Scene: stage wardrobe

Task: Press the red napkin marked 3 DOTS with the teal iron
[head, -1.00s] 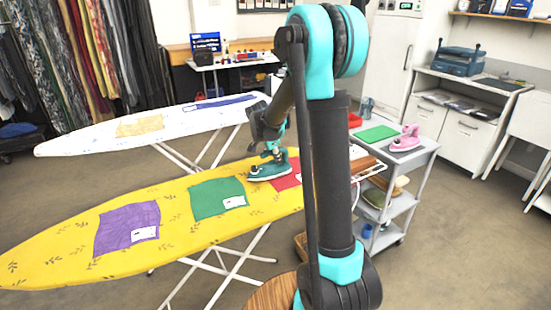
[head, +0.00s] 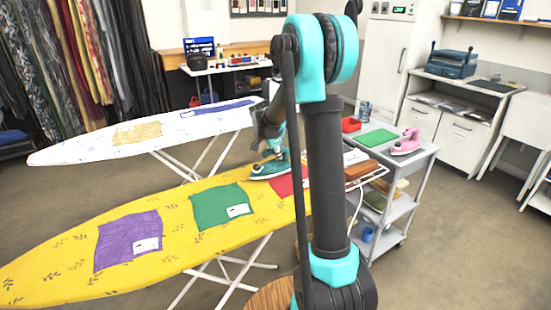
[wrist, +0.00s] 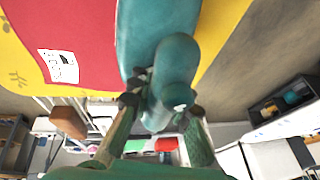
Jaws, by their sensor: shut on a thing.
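My gripper (head: 270,143) is shut on the handle of the teal iron (head: 268,170), over the yellow ironing board (head: 60,262). The wrist view shows my gripper (wrist: 162,100) around the iron (wrist: 160,35), which overlaps the red napkin (wrist: 90,30). A white label (wrist: 58,66) with dark marks is on that napkin; I cannot count its dots. Whether the soleplate touches the cloth is unclear.
A green napkin (head: 215,205) and a purple napkin (head: 128,238) lie on the same board. A white ironing board (head: 80,150) stands behind. A grey cart (head: 408,168) on the right carries a pink iron (head: 406,143) and a green mat (head: 376,138).

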